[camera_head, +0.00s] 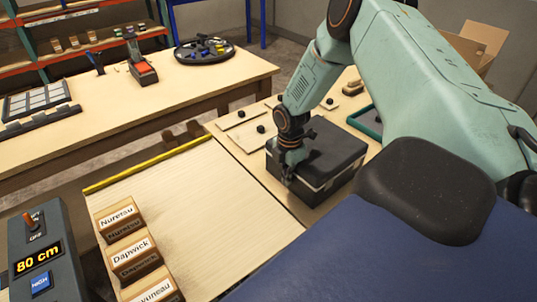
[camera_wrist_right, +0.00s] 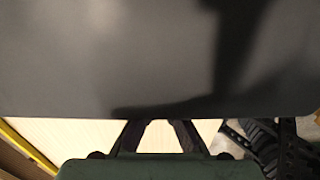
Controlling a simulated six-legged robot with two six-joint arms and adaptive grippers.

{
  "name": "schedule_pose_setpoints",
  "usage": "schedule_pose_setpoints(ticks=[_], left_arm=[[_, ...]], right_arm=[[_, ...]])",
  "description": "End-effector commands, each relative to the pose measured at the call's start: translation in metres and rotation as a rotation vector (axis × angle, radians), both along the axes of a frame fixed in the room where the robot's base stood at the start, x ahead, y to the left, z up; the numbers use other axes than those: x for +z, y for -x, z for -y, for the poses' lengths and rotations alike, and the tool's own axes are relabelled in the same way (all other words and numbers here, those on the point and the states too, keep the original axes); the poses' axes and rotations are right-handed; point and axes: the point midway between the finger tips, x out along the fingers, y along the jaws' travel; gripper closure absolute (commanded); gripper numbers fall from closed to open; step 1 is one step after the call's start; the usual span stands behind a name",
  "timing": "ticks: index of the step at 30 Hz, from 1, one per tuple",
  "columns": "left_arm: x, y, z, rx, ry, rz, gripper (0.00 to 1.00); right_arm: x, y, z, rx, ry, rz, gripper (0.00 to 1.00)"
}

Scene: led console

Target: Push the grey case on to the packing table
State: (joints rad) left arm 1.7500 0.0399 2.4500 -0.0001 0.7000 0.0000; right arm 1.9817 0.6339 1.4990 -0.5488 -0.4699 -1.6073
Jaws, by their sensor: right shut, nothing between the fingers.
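The grey case (camera_head: 335,150), dark with a lighter band near its lower edge, lies flat on a pale wooden surface (camera_head: 246,142) right of centre in the head view. Its dark face fills most of the right wrist view (camera_wrist_right: 130,55). My right gripper (camera_head: 287,180) is shut and empty, at the case's left side; I cannot tell whether it touches. Its fingers (camera_wrist_right: 160,128) show low in the wrist view. A pale tabletop (camera_head: 200,205) with a yellow strip adjoins on the left; I cannot tell which surface is the packing table. My left gripper is out of view.
Several name blocks (camera_head: 134,257) stand along the pale tabletop's left edge; its middle is clear. Boards with black knobs (camera_head: 240,117) lie behind the case. A far table (camera_head: 110,105) holds a round tray (camera_head: 205,50).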

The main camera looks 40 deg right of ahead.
Motion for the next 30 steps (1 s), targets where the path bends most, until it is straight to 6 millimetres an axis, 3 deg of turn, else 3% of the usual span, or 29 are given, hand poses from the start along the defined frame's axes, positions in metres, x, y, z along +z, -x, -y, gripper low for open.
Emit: schedule_pose_setpoints(ticks=[4,10,20,28,30], left_arm=[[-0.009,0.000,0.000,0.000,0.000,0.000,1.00],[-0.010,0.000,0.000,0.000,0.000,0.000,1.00],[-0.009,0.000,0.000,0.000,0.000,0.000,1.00],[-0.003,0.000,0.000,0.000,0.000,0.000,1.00],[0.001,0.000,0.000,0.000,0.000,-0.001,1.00]], right_arm=[[-0.003,0.002,0.029,-0.005,0.001,0.002,1.00],[-0.001,0.003,0.038,-0.001,0.001,-0.001,1.00],[-0.001,0.002,0.036,0.000,0.001,0.000,1.00],[0.001,-0.002,0.001,0.002,0.002,-0.002,1.00],[0.017,-0.004,0.001,-0.005,0.000,0.005,1.00]])
